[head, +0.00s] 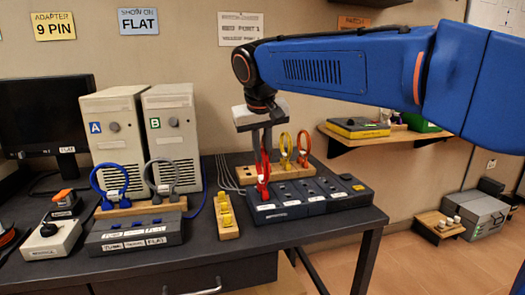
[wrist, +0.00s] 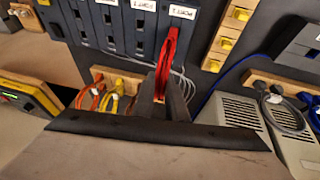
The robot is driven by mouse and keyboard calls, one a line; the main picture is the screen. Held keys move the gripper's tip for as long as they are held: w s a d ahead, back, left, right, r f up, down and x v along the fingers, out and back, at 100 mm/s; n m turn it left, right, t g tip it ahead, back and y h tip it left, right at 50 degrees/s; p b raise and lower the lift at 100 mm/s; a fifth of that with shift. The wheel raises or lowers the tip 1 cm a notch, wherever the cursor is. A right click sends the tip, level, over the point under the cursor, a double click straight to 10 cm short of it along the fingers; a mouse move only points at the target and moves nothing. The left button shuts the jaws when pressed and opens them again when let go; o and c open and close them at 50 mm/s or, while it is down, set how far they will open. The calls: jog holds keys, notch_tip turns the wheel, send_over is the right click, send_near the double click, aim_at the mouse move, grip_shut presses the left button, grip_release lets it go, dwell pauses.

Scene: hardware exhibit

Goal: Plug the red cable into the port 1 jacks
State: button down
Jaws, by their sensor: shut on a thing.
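My gripper (head: 262,150) is shut on the red cable (head: 263,180), a stiff loop held upright over the left end of the dark port box (head: 345,204). In the wrist view the red cable (wrist: 167,65) stands between my fingers (wrist: 165,97), beside the port 1 label (wrist: 182,12). Its lower end is close to the leftmost section of the box in the head view. I cannot tell whether its plugs are in the jacks or just above them. My fingers and the cable hide part of that section.
Orange (head: 303,145) and yellow (head: 285,150) cable loops stand on a wooden rack (head: 247,172) behind the box. A wooden block with yellow parts (head: 228,230) lies left of it. Further left are a second dark box (head: 135,237), blue and grey loops, and two computer towers (head: 115,130).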

dwell(0.4)
jog(key=c, duration=1)
grip_release()
jog(key=shift+c, duration=0.2)
jog(key=v, duration=0.7)
jog(key=shift+r, duration=0.2)
jog(key=shift+s+d, duration=0.1)
jog(key=shift+s, duration=0.05)
